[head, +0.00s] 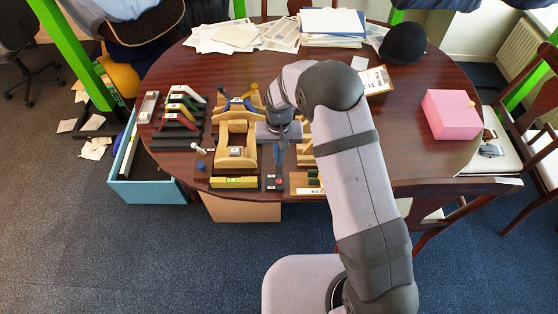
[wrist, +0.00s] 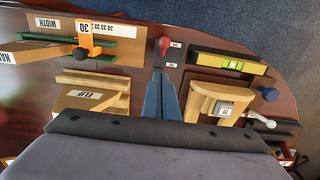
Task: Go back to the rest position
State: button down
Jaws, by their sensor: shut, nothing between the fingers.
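My gripper (head: 279,155) hangs over the front middle of the table, right of a wooden stand (head: 236,133). Its two blue fingers are together and empty, and they show in the wrist view (wrist: 160,98). In the wrist view they lie between a wooden block with a printed label (wrist: 92,97) on the left and the wooden stand with a small grey square (wrist: 216,101) on the right. Their tips point toward a dark plate with a red knob (wrist: 164,46). My arm hides part of the table's middle in the head view.
The oval table (head: 430,155) also holds a yellow level (head: 233,182), several coloured gauges (head: 178,108), papers (head: 240,36), a black cap (head: 403,43), a clipboard (head: 376,80) and a pink box (head: 451,114). A blue bin (head: 146,190) stands at the left. The table's right side is mostly clear.

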jog(key=shift+r+p, duration=0.5)
jog(key=shift+r, duration=0.45)
jog(key=s+d+n+g+h, duration=0.15)
jog(key=s+d, duration=0.25)
jog(key=s, duration=0.6)
jog(key=s+d+n+g+y, duration=0.1)
jog(key=s+d+n+g, duration=0.15)
jog(key=s, duration=0.65)
jog(key=s+d+r+m+t, duration=0.1)
jog(key=s+d+r+m, duration=0.1)
jog(key=s+d+r, duration=0.45)
jog(key=w+d+r+m+t, duration=0.1)
jog(key=w+r+m+t, duration=0.1)
jog(key=r, duration=0.4)
jog(key=shift+w+d+r+t, duration=0.15)
jog(key=shift+w+r+t, duration=0.2)
jog(key=shift+w+t, duration=0.15)
